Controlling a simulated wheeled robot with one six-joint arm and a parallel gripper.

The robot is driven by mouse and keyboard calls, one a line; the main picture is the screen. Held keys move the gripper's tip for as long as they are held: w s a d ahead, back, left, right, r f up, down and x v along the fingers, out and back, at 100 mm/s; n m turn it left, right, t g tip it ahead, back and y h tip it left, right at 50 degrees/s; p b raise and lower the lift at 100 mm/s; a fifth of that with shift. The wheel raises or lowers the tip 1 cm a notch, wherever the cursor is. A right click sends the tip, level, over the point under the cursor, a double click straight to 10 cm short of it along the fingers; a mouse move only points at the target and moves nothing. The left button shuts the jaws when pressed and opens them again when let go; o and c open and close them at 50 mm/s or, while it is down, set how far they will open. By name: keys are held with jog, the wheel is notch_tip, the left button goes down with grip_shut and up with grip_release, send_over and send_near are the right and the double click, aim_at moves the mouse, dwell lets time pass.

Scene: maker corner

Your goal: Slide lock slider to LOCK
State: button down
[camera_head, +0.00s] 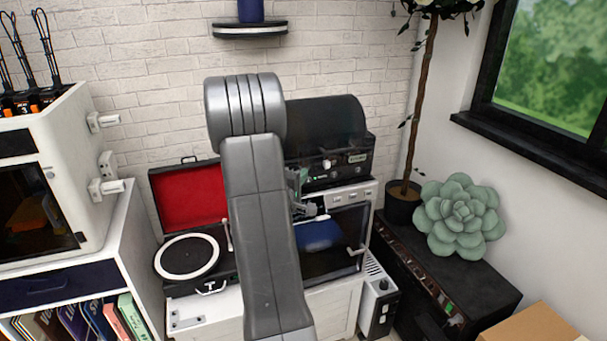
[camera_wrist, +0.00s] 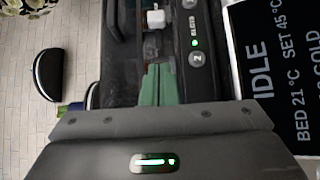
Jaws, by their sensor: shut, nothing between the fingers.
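A small white block (camera_wrist: 155,18), which looks like the lock slider's knob, stands on the black machine's front in the wrist view. A white knob (camera_head: 327,163) shows on that machine (camera_head: 325,120) in the head view; I cannot tell if it is the same part. No LOCK marking is readable. My gripper's green fingers (camera_wrist: 158,84) are shut and empty, pointing at the panel just short of the white block, with a visible gap. In the head view my gripper (camera_head: 298,180) is partly hidden behind my arm.
A dark display (camera_wrist: 280,70) reading IDLE lies right in the wrist view, near a round button marked 2 (camera_wrist: 196,59). A glass-fronted unit (camera_head: 335,240) sits under the black machine. An open red-lined record player (camera_head: 188,255) is on the left, a succulent (camera_head: 460,215) on the right.

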jog(key=v, duration=0.7)
jog(key=shift+b, duration=0.4)
jog(key=shift+s, duration=0.1)
